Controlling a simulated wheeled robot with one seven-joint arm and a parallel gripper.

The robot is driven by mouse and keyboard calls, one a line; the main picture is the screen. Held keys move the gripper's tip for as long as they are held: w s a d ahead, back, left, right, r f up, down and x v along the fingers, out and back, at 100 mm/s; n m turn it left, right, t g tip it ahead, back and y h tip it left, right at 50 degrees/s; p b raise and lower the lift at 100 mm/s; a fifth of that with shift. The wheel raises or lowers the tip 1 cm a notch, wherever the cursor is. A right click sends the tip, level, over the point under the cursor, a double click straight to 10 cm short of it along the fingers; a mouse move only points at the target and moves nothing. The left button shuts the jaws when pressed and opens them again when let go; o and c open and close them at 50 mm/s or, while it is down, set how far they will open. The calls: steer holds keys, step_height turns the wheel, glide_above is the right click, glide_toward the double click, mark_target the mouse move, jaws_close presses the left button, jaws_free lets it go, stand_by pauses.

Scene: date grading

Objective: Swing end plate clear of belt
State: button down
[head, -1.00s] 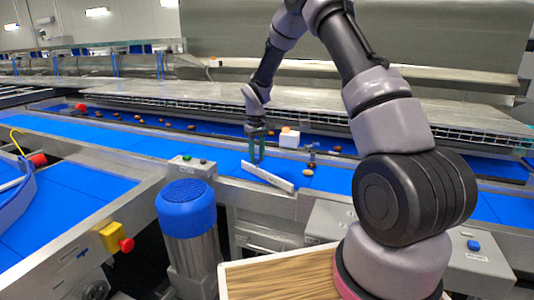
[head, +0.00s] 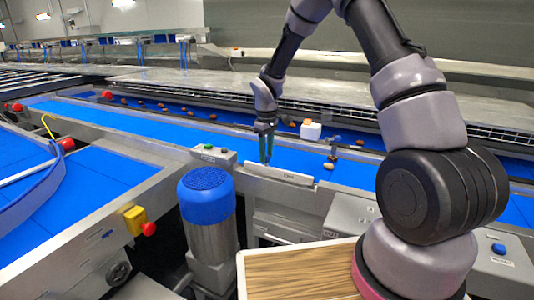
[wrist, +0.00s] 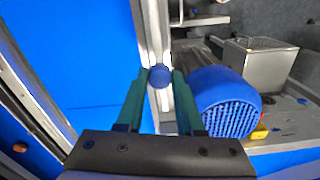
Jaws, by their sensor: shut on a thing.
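The end plate (head: 280,173) is a long white bar with small lettering on its side. In the head view it lies along the near edge of the blue belt (head: 120,123), close to parallel with that edge. My gripper (head: 265,158) points down at the plate's left end. In the wrist view the teal fingers of my gripper (wrist: 159,78) are shut on a round blue knob (wrist: 159,75). The pale plate (wrist: 152,35) runs up the picture beyond the knob, with the belt (wrist: 80,60) to its left. The knob is hidden by the fingers in the head view.
A blue-capped motor (head: 206,195) stands in front of the belt frame; it is close to the right finger in the wrist view (wrist: 225,103). A white block (head: 311,130) and several brown dates stand beyond the plate. A wooden-topped surface (head: 300,273) lies in front.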

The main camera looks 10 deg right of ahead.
steer(key=shift+s+a, duration=0.1)
steer(key=shift+s, duration=0.05)
steer(key=c, duration=0.5)
jaws_free()
steer(key=shift+r, duration=0.1)
step_height(320, 180, up, 11)
steer(key=shift+f, duration=0.2)
